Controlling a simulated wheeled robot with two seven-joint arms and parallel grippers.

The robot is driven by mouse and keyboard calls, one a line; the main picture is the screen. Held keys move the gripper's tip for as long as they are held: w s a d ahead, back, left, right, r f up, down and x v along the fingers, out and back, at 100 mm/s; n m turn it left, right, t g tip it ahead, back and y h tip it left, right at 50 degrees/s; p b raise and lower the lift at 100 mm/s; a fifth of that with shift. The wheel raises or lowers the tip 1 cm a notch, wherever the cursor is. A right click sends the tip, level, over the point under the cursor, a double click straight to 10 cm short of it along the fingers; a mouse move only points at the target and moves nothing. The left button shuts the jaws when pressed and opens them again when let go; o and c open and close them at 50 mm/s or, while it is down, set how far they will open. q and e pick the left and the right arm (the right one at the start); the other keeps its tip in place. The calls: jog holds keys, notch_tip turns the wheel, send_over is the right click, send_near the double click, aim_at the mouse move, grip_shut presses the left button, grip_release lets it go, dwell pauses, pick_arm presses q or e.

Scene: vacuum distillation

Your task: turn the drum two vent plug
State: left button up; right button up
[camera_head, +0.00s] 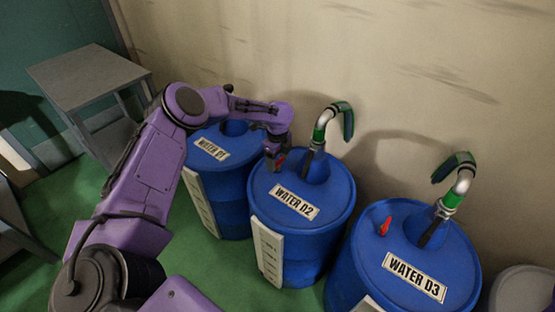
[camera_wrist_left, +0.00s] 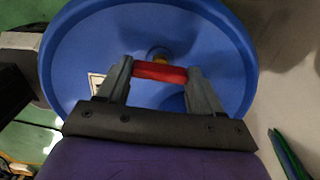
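The blue drum labelled WATER D2 (camera_head: 326,212) stands in the middle of the row in the head view. Its lid (camera_wrist_left: 80,50) fills much of the left wrist view. A red vent plug (camera_wrist_left: 160,71) with a yellowish base sits on this lid, and a bit of its red (camera_head: 279,161) shows under my gripper in the head view. My left gripper (camera_head: 274,158) points down over the lid. In the left wrist view its two grey fingers (camera_wrist_left: 160,78) touch or nearly touch both ends of the plug's red bar. My right gripper is not in view.
Drum WATER D1 (camera_head: 232,190) stands behind to the left, and drum WATER D3 (camera_head: 350,262) to the front right with its own red plug (camera_head: 384,226). Green-banded bent pipes (camera_head: 322,125) rise from D2 and D3. A wall stands close behind; a grey table (camera_head: 85,68) is at left.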

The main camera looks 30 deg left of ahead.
pick_arm(q)
jog(key=shift+r, duration=0.1)
jog(key=shift+r+n+p, duration=0.1)
jog(key=shift+n+p, duration=0.6)
jog(key=shift+n, duration=0.3)
jog(key=n+p, duration=0.1)
jog(key=n, duration=0.1)
jog(key=shift+n, duration=0.4)
jog(key=n, duration=0.3)
jog(key=shift+n+p, duration=0.3)
jog(key=shift+p, duration=0.1)
jog(key=n, duration=0.3)
jog(key=shift+n, duration=0.3)
jog(key=n, duration=0.6)
jog(key=shift+p, duration=0.35)
jog(key=n, duration=0.5)
jog(key=shift+w+n, duration=0.1)
jog(key=shift+n, duration=0.2)
